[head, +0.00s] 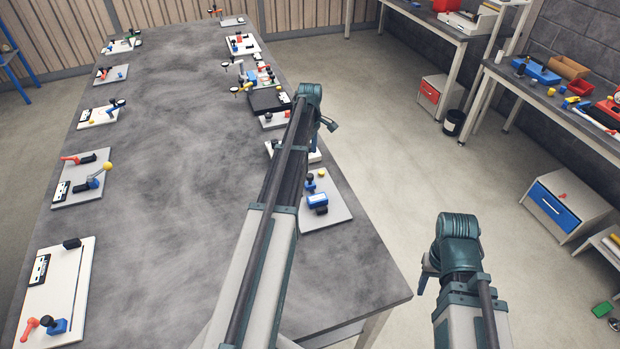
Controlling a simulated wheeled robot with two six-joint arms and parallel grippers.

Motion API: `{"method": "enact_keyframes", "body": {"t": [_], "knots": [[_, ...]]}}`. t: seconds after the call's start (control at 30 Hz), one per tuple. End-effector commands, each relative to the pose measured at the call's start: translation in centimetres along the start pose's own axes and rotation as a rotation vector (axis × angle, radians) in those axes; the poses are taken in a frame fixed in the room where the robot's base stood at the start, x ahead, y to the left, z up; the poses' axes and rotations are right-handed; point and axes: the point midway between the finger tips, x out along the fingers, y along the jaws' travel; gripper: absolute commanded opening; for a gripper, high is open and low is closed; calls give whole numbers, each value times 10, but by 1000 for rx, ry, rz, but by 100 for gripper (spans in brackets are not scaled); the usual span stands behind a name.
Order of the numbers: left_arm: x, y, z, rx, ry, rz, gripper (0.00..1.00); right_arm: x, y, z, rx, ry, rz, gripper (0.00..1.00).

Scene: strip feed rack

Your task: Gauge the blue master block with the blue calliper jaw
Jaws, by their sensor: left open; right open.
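A blue block with a dark knob (57,326) sits on a white board (62,262) at the front left of the long table. Another blue piece (318,200) sits on a grey plate (330,216) at the right edge, beside my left arm. I cannot tell which is the master block or which is the calliper jaw. My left gripper (330,124) shows only in small part beyond its wrist, above the table's right edge. My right gripper (424,281) is partly hidden by its wrist, over the floor right of the table. Nothing is visible in either gripper.
Several other fixture plates line both long edges of the grey table (170,190), whose middle is clear. A side bench (550,85) with bins and tools stands at the right. A drawer cabinet (560,205) and a black bin (454,122) stand on the floor.

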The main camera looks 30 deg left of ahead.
Motion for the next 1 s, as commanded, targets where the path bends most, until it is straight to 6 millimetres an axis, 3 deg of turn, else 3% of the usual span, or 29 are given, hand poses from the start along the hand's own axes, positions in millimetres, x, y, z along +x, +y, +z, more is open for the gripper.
{"method": "enact_keyframes", "body": {"t": [0.03, 0.6, 1.0], "knots": [[15, 0, 0, 0, 0, 0, 67, 15, -1, -1, -1, 0, 0, 50], [95, 0, 0, 1, 0, 0, 67, 94, -9, -6, -1, 0, 1, 50], [104, 0, 0, 1, 0, 0, 67, 104, -10, -6, -1, 0, 1, 50]]}}
